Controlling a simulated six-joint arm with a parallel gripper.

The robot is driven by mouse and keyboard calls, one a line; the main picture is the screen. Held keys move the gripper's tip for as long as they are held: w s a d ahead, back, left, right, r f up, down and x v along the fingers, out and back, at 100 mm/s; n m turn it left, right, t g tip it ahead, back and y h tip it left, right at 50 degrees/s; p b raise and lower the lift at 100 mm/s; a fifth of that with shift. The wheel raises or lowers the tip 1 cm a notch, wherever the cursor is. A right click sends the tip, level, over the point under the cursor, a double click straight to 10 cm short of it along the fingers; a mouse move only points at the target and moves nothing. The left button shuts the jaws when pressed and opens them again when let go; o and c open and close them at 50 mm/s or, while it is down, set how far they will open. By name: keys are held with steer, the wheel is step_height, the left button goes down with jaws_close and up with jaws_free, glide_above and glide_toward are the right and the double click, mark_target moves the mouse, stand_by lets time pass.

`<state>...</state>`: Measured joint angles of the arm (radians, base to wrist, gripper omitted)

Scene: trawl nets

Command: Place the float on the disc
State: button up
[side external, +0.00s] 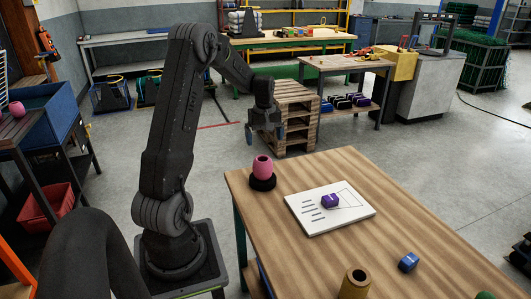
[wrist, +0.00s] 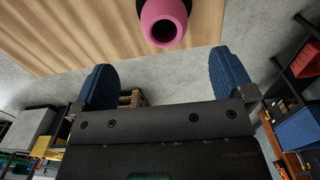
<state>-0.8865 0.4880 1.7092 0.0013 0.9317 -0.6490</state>
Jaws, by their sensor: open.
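The float (side external: 262,167) is a pink, barrel-shaped piece with a dark hole in its top. It stands upright on the black round disc (side external: 263,184) near the far left corner of the wooden table. In the wrist view the float (wrist: 163,22) is at the top centre, with part of the dark disc behind it. My gripper (side external: 265,134) is open and empty, above table height and apart from the float. In the wrist view its two blue fingers (wrist: 160,65) are spread wide, with nothing between them.
A wooden pallet stack (side external: 297,117) stands behind my gripper. The table's middle right is clear.

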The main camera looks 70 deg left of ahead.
steer(key=d+r+m+t, duration=0.1)
steer(key=d+r+m, duration=0.25)
steer(key=d, duration=0.35)
steer(key=d+r+m+t+y, duration=0.1)
steer(key=d+r+m, duration=0.1)
steer(key=d+r, duration=0.45)
steer(key=d+r+m+t, duration=0.1)
steer(key=d+r+m, duration=0.15)
steer(key=d, duration=0.65)
steer(key=s+d+r+m+t+h, duration=0.1)
steer(key=s+d+m+t, duration=0.1)
steer(key=s+d+m, duration=0.7)
steer(key=s+d, duration=0.3)
steer(key=d, duration=0.2)
steer(key=shift+d+r+m, duration=0.2)
steer(key=shift+m, duration=0.1)
